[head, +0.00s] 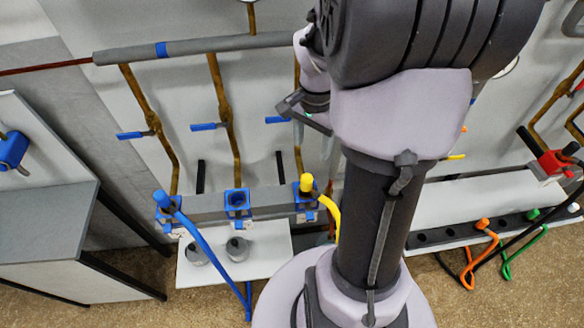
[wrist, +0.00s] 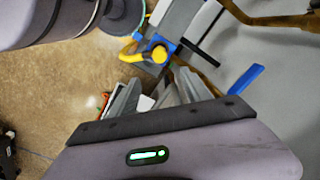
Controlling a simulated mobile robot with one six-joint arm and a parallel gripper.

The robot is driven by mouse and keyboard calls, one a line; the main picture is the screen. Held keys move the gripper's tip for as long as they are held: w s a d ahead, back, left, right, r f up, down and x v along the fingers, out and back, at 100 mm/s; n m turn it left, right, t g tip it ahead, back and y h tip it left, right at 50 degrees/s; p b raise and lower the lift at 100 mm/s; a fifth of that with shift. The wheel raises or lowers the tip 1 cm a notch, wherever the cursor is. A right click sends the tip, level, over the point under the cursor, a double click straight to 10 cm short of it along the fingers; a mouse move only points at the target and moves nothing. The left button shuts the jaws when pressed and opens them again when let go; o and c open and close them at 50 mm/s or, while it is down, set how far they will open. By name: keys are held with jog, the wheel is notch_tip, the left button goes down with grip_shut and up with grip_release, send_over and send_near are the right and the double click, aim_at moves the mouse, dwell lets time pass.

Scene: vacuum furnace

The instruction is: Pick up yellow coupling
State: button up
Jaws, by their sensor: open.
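The yellow coupling (head: 306,183) sits upright in the right-hand blue-framed socket of the grey block, with a yellow hose running from it. It also shows in the wrist view (wrist: 159,54), beyond the fingertips. My gripper (head: 313,142) is above the coupling in the head view, in front of the wall and partly hidden by my arm. In the wrist view my gripper (wrist: 156,84) has its fingers apart, with nothing seen held between them. The coupling is clear of the fingers.
A blue coupling (head: 163,200) with a blue hose is in the left socket; the middle socket (head: 237,200) looks empty. Two grey cylinders (head: 237,249) stand on a white shelf (head: 270,262) below. Pipes with blue valve handles (head: 204,127) run down the wall above.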

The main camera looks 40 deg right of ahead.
aim_at(306, 178)
notch_tip(306, 178, down, 9)
jog(key=shift+a+f+b, duration=0.1)
jog(key=shift+f+b, duration=0.05)
jog(key=shift+b, duration=1.1)
jog(key=f, duration=0.2)
jog(key=f+b, duration=0.1)
jog(key=a+f+b, duration=0.1)
jog(key=f, duration=0.1)
jog(key=shift+f, duration=0.35)
jog(key=shift+r, duration=0.15)
grip_shut()
